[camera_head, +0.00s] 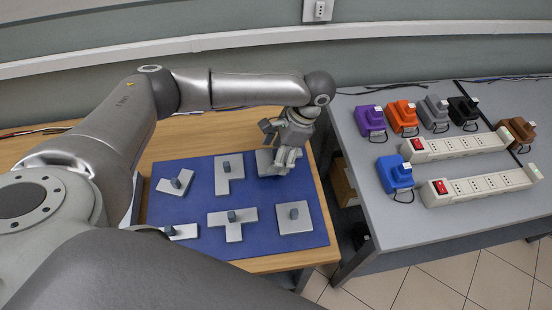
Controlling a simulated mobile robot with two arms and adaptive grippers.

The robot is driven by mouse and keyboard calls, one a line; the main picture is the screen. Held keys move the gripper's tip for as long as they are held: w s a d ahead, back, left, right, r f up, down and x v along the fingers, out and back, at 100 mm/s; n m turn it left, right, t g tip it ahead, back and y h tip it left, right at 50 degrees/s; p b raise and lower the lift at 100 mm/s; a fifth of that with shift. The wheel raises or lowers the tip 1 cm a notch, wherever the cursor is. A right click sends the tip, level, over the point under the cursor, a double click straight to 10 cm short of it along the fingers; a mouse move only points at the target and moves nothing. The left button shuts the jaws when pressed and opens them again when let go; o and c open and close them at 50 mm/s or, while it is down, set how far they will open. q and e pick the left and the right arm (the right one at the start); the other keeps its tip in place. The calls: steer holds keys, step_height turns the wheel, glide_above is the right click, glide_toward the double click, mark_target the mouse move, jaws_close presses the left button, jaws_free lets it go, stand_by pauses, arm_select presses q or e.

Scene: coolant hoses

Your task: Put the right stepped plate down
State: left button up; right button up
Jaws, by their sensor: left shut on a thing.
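My left gripper (287,157) is over the back right corner of a blue mat (262,204). It is shut on a grey plate (264,162), taken to be the right stepped plate. The gripper covers much of this plate, so its full outline and its knob are hidden. The plate is at or just above the mat; I cannot tell whether it touches. My right gripper is not in view.
A grey table (370,205) at right holds power strips (465,146) and coloured plugs (395,173).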

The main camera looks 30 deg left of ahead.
arm_select(q)
steer(key=shift+w+a+f+p, duration=0.1)
steer(key=shift+f+p, duration=0.25)
steer(key=shift+f, duration=1.35)
steer(key=o, duration=1.2)
steer(key=shift+f, duration=0.15)
steer(key=shift+c, duration=0.2)
steer(key=b+v, duration=0.1)
steer(key=v, duration=1.1)
steer(key=shift+r, duration=0.2)
